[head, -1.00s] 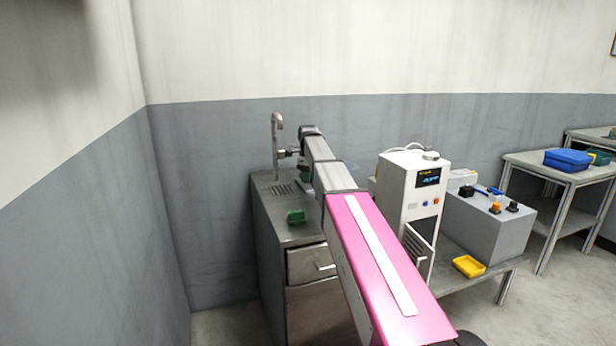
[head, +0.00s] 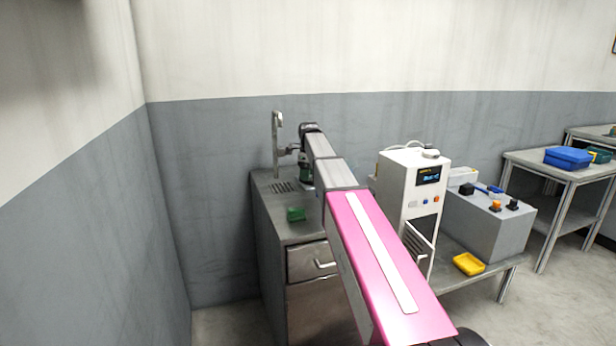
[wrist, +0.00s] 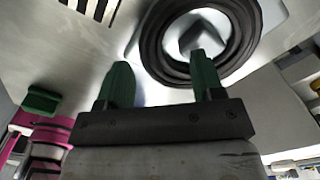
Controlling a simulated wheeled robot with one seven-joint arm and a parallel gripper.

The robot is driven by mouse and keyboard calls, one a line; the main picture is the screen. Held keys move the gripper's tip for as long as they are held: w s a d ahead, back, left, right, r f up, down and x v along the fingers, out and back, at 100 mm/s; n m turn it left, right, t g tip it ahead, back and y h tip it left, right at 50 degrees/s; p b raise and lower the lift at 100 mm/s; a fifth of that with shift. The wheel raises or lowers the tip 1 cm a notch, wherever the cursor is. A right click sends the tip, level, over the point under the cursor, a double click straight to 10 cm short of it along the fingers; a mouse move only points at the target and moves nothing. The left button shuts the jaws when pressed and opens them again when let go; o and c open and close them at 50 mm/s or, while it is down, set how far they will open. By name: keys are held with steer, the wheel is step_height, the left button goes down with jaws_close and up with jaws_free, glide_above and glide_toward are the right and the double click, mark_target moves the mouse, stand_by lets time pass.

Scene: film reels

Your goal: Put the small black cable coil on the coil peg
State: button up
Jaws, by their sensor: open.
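The black cable coil (wrist: 151,50) lies as a flat ring of several turns on the steel top in the wrist view. A grey angular piece (wrist: 203,38) shows inside the ring; I cannot tell whether it is the coil peg. The right finger overlaps the coil's near side in the picture; the left finger is left of the coil. I cannot tell whether they touch. In the head view my arm hides the coil.
A steel cabinet (head: 284,236) carries a tap-like post (head: 277,140) and a green block (head: 296,214). A white machine (head: 410,192) stands to the right of my arm. A yellow tray (head: 468,263) and a grey box (head: 487,226) are farther right. A wall stands close behind.

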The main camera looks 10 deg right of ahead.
step_height(320, 180, up, 12)
steer(key=shift+s+r, duration=0.15)
steer(key=shift+a, duration=0.1)
stand_by(1.4)
steer(key=c, duration=0.3)
steer(key=shift+c, duration=0.2)
